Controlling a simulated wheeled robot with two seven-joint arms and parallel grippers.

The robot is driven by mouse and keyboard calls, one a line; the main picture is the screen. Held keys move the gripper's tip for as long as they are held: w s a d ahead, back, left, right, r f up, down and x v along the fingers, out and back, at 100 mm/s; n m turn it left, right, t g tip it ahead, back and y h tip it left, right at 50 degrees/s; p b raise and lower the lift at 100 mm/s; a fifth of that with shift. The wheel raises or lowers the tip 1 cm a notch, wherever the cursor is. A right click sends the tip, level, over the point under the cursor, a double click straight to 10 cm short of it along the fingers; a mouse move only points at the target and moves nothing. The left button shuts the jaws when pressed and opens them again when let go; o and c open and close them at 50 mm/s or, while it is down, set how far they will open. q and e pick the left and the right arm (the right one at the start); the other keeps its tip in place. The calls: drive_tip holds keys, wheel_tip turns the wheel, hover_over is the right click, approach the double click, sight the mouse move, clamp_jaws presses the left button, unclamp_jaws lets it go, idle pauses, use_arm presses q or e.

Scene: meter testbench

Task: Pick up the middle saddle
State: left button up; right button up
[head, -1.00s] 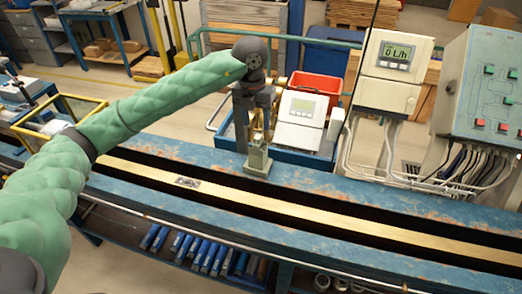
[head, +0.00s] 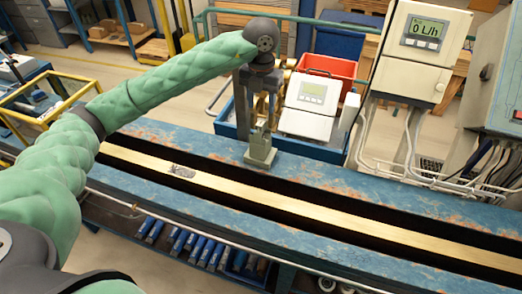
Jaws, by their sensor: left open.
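A small grey-green saddle (head: 260,153) stands upright on the far side of the bench, at the edge of the dark slot. It is the only saddle I can make out clearly, so I cannot tell its place in a row. My left gripper (head: 255,122) points down at the saddle, with its jaws open. Its fingers partly overlap the saddle's upper part, and I cannot tell whether they touch it. My right gripper is not in view.
The blue worn bench (head: 340,184) carries a long brass-coloured rail (head: 300,207) between dark slots. Behind the gripper are a white meter box (head: 308,105) and a red bin (head: 327,65). A display cabinet (head: 417,50) stands at right.

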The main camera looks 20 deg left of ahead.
sight(260, 123)
use_arm(q)
wheel_tip(260, 123, down, 3)
drive_tip(key=shift+r+b, duration=0.2)
drive_tip(key=shift+b, duration=0.7)
drive_tip(key=shift+f, duration=0.15)
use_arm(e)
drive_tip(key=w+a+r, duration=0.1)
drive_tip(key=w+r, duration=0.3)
use_arm(q)
drive_tip(key=shift+f+p, duration=0.45)
drive_tip(key=shift+f, duration=0.2)
drive_tip(key=shift+s+f+p, duration=0.15)
drive_tip(key=shift+f+p, duration=0.3)
drive_tip(key=shift+f, duration=0.25)
wheel_tip(260, 123, down, 4)
drive_tip(key=p, duration=0.2)
drive_tip(key=shift+s+r+p, duration=0.1)
drive_tip(key=shift+p, duration=0.3)
drive_tip(key=shift+f, duration=0.55)
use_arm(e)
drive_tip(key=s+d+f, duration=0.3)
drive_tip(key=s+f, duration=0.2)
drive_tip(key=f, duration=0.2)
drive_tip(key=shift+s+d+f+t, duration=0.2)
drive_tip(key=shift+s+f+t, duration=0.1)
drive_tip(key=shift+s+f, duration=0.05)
use_arm(q)
drive_tip(key=shift+c, duration=0.2)
